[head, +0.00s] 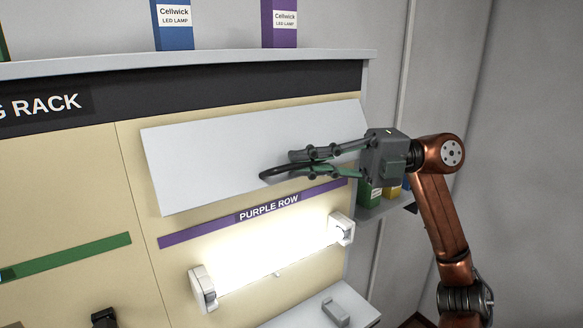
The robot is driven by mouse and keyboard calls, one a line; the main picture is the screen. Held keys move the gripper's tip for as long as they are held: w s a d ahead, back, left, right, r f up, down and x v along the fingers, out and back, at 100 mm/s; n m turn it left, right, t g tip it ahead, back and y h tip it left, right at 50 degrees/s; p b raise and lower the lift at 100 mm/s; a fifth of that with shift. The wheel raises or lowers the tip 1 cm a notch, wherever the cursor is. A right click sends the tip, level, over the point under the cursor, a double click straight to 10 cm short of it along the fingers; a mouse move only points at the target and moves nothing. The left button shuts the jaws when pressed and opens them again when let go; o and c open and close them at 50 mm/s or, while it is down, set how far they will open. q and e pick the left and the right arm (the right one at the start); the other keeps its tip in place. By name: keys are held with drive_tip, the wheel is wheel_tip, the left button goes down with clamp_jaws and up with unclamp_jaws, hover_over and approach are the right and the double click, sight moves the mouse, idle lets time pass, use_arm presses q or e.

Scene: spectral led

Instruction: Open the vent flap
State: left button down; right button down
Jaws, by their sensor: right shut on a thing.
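The vent flap (215,155) is a wide pale grey panel on the cream rack front, above the purple strip labelled PURPLE ROW (265,209). It looks tilted, with its lower edge standing out from the rack. My right gripper (285,165) reaches in from the right, its dark fingers lying across the lower right part of the flap. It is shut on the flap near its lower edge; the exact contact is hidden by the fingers. My left gripper is not in view.
A glowing lamp tube (272,256) sits between white end holders below the flap. A blue box (173,28) and a purple box (279,24) stand on top of the rack. More boxes (370,194) stand on a shelf behind my right gripper. A grey wall is at right.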

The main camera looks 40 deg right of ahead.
drive_tip(key=shift+r, duration=0.15)
drive_tip(key=c, duration=2.3)
unclamp_jaws()
drive_tip(key=shift+d, duration=0.1)
drive_tip(key=v, duration=1.2)
